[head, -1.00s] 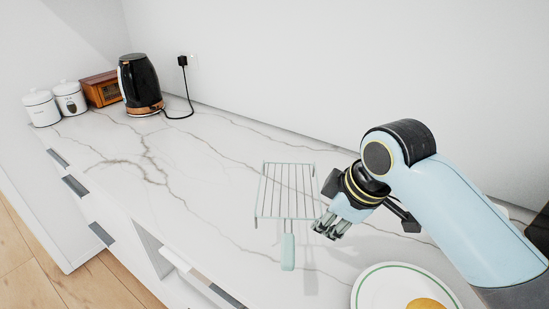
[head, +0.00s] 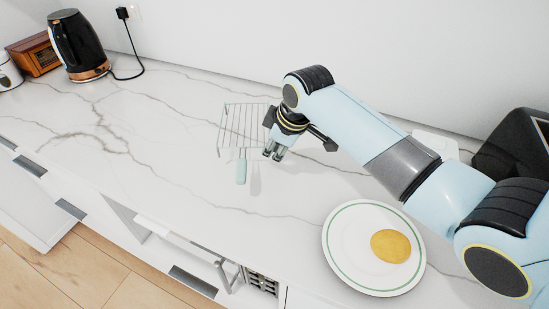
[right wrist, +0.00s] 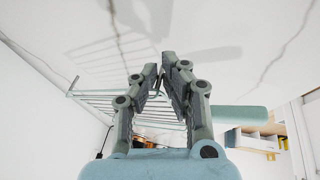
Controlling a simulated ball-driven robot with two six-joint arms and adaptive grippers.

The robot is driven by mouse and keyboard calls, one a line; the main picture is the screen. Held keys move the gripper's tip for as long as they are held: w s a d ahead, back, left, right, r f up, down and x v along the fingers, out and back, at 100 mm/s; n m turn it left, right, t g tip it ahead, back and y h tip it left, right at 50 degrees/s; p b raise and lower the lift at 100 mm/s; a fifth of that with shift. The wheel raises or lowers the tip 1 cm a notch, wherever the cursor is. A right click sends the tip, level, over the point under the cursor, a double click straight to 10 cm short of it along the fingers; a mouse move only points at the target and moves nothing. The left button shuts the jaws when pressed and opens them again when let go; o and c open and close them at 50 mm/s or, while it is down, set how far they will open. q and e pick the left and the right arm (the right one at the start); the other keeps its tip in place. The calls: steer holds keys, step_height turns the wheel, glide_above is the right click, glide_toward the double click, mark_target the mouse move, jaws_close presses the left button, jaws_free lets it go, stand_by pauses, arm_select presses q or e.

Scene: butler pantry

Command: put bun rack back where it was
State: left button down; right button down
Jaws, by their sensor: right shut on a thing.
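The bun rack is a wire grid (head: 246,124) with a pale green handle (head: 241,172) that points toward the counter's front edge. My right gripper (head: 273,153) is at the rack's right side, and its fingers are shut on the rack. In the right wrist view, the fingertips (right wrist: 162,66) are close together at a rack edge, with the grid (right wrist: 110,80) to the left and the handle (right wrist: 240,115) to the right. Shadows set apart from the rack suggest that it is a little above the counter. The exact grip point is partly hidden by the fingers. My left gripper is not in view.
A white plate with a green ring (head: 343,259) holds a bun (head: 391,246) at the front right. A dark appliance (head: 515,145) stands at the far right. A black kettle (head: 77,42) and a wooden box (head: 35,57) are at the back left. The marble between is clear.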

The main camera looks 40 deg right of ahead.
mark_target(271, 166)
step_height(271, 166, down, 4)
steer(key=shift+s+r, duration=0.1)
steer(key=shift+r, duration=0.15)
steer(key=shift+f, duration=0.1)
steer(key=c, duration=1.8)
jaws_free()
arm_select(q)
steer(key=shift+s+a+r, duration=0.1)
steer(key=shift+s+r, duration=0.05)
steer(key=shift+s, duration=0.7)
arm_select(e)
steer(key=shift+o, duration=0.2)
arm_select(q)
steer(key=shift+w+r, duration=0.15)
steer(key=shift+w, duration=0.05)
arm_select(e)
steer(key=v, duration=1.2)
steer(key=shift+s, duration=0.1)
